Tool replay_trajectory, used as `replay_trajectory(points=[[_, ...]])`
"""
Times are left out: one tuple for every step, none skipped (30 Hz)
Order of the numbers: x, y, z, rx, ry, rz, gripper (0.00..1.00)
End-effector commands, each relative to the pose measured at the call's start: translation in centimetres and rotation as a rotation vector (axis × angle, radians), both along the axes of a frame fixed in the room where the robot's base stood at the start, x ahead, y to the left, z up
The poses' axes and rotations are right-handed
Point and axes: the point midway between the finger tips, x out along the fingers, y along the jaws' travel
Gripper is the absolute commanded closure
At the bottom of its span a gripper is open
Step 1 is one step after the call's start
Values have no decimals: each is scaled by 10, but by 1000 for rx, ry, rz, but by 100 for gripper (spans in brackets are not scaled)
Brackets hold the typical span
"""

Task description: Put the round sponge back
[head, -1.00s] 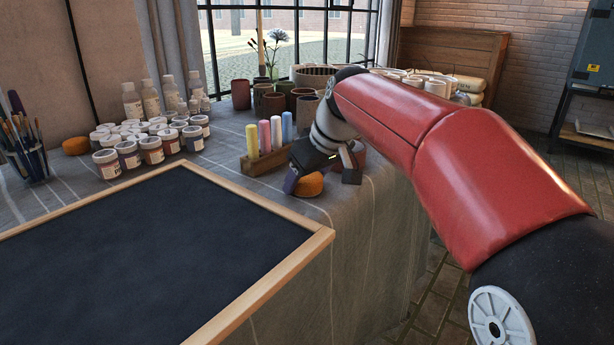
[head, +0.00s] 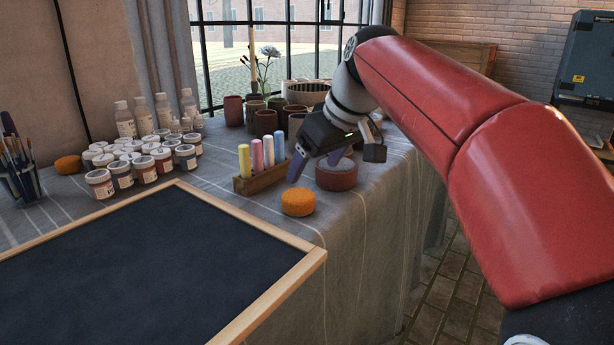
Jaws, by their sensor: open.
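A round orange sponge (head: 298,202) lies flat on the grey table cloth, near the table's right edge and in front of the wooden chalk holder. My gripper (head: 322,168) is open and empty above and behind the sponge, apart from it. Its fingers point down, one near the chalk holder and one over a round reddish-brown pot or container (head: 337,176). A second round orange sponge (head: 68,165) lies at the far left, beside the paint jars.
A wooden holder (head: 262,180) with several coloured chalk sticks stands just left of my gripper. A framed blackboard (head: 150,275) fills the front left. Paint jars (head: 120,175), a brush cup (head: 24,182) and pots (head: 266,122) stand behind. The table's right edge is close.

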Motion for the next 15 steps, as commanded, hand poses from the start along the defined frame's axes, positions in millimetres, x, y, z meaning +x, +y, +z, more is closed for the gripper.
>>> replay_trajectory(points=[[-2,-3,8,1,-3,-2,22],[-3,-4,10,1,-2,-1,22],[-5,-5,13,0,-1,-1,22],[-6,-6,15,0,-1,-1,22],[-6,-6,16,0,-1,-1,22],[-7,-7,18,0,-1,-1,22],[-8,-7,18,0,-1,-1,22],[-8,-7,19,0,-1,-1,22],[-8,-7,19,1,0,-1,22],[-8,-7,19,1,0,-1,22],[-8,-7,19,0,-1,-1,22],[-9,-8,18,1,0,-5,22],[-12,-10,17,0,1,-13,22],[-15,-12,15,0,3,-24,22],[-21,-16,12,0,7,-47,22]])
